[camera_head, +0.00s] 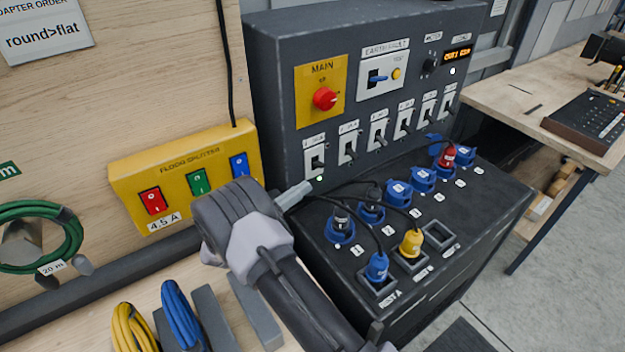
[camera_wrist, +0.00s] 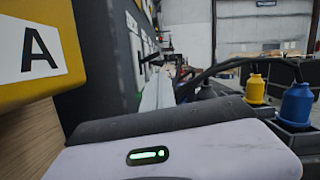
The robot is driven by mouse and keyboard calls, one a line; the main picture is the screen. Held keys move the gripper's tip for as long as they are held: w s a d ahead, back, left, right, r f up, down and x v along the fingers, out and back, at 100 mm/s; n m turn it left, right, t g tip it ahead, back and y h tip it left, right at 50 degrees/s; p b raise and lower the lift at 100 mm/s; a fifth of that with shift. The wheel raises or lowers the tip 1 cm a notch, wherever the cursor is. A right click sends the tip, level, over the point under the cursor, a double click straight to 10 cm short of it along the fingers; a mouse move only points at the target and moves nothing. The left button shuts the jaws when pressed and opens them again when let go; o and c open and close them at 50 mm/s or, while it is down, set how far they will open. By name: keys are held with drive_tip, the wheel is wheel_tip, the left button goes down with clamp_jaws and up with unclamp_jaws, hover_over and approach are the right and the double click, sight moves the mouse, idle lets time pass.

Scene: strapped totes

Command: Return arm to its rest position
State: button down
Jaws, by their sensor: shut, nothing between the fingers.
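My arm reaches up from the bottom middle of the head view. My gripper (camera_head: 305,188) points right, close to the front of the dark power cabinet (camera_head: 272,75), below its row of small switches. Its fingers look shut with nothing between them; I cannot tell from here whether the tip touches the cabinet. In the wrist view the pale gripper body with a green light fills the bottom, and the narrow fingers (camera_wrist: 157,92) extend beyond it beside the cabinet face. My wrist hides part of the bench and the cabinet's lower left corner.
A yellow flood splitter (camera_head: 185,172) is just left of my wrist. Blue and yellow plugs (camera_head: 411,243) with black cables stand on the cabinet's sloped top, right of my gripper. Coiled yellow and blue cables (camera_head: 182,315) lie lower left. A workbench (camera_head: 520,85) stands at right.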

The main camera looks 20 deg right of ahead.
drive_tip(key=v, duration=0.2)
drive_tip(key=shift+s+a+f, duration=0.1)
drive_tip(key=shift+s+a, duration=0.05)
drive_tip(key=shift+a, duration=0.1)
drive_tip(key=s+d+r+m+g+y+b, duration=0.2)
drive_tip(key=s+d+r+m+g+y, duration=0.15)
drive_tip(key=s+m+y, duration=0.35)
drive_tip(key=s+d+r+m+g+y+b, duration=0.1)
drive_tip(key=s+d+r+m+g+y, duration=0.25)
drive_tip(key=s, duration=0.65)
drive_tip(key=s+a+r+m+t+y+b, duration=0.3)
drive_tip(key=s+a+m+t+y, duration=0.5)
drive_tip(key=a+m, duration=0.8)
drive_tip(key=s+y, duration=0.3)
drive_tip(key=s, duration=0.2)
drive_tip(key=shift+r+y, duration=0.2)
drive_tip(key=shift+y, duration=0.15)
